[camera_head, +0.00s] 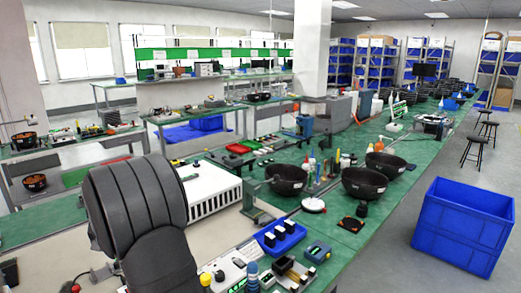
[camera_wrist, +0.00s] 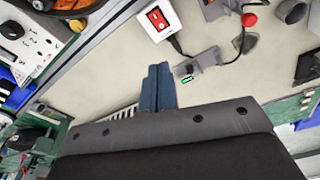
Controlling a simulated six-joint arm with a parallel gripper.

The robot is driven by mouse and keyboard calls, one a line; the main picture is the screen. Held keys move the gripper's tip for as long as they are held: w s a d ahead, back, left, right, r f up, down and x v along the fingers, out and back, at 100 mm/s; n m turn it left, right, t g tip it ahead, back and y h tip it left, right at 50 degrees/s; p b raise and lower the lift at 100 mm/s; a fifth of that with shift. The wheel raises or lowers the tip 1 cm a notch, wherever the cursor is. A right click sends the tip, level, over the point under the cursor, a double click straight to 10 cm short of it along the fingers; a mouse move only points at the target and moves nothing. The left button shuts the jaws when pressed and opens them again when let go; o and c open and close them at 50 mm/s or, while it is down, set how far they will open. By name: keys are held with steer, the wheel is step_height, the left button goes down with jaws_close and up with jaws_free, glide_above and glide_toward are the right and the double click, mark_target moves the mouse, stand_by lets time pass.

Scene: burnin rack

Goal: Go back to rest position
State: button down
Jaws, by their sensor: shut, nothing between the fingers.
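In the wrist view my gripper (camera_wrist: 158,84) shows as two blue-grey fingers side by side, pressed together with nothing between them. They point over a pale bench top (camera_wrist: 110,70). My dark wrist housing fills the lower part of that view. In the head view my dark ribbed arm stands large at the left, and I cannot make out the fingers there.
In the wrist view, a white box with a red switch (camera_wrist: 158,18) and a grey bracket (camera_wrist: 202,62) lie beyond the fingers. In the head view, black bowls (camera_head: 364,184), a blue tray (camera_head: 279,238) and a white ribbed unit (camera_head: 208,190) occupy the bench. A blue crate (camera_head: 464,226) stands right.

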step_height(320, 180, up, 8)
steer(key=s+d+n, duration=0.2)
steer(key=n, duration=0.1)
steer(key=shift+n, duration=0.4)
steer(key=c, duration=2.1)
jaws_free()
